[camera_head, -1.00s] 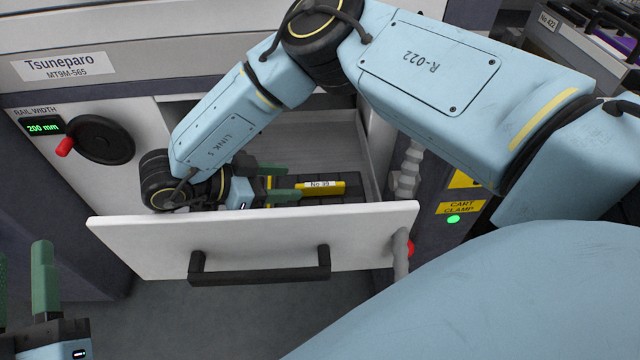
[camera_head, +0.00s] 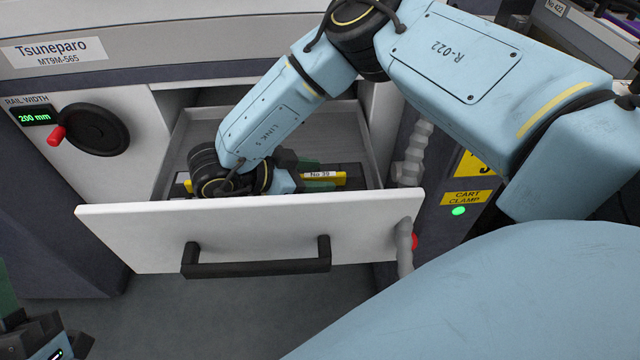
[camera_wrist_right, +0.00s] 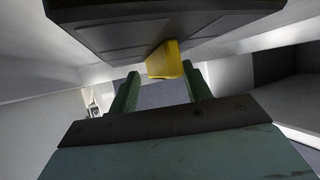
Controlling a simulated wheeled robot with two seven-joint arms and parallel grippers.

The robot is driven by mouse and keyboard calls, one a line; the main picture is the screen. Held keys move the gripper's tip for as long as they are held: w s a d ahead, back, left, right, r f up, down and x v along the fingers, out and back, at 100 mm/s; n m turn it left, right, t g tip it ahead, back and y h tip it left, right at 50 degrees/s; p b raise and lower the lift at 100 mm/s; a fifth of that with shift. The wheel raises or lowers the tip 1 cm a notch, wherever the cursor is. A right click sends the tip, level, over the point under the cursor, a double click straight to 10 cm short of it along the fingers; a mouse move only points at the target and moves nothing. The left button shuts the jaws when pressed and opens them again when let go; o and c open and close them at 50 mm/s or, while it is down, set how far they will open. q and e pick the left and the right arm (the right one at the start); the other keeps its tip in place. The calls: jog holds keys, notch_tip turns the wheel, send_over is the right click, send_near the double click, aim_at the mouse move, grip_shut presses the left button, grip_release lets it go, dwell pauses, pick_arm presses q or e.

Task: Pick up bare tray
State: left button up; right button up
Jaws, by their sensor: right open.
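In the open drawer lies a dark tray-like item with a yellow strip (camera_head: 338,179) labelled No 39; my right arm hides much of it. In the right wrist view a dark flat tray (camera_wrist_right: 150,25) fills the top, with a yellow tab (camera_wrist_right: 164,60) below its edge. My right gripper (camera_head: 318,186) reaches down into the drawer. Its green fingers are apart in the right wrist view (camera_wrist_right: 160,75), with the yellow tab at the gap between their tips and nothing clamped. My left gripper (camera_head: 28,338) is cut off at the lower left; its jaw gap is hidden.
The white drawer front (camera_head: 130,235) with its black handle (camera_head: 257,269) stands between me and the contents. The drawer's grey side walls close around my right gripper. A handwheel (camera_head: 95,130) is at left, and a grey flexible hose (camera_head: 412,155) is at right.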

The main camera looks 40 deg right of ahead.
jog(key=shift+c, duration=0.4)
grip_shut()
jog(key=shift+a, duration=0.1)
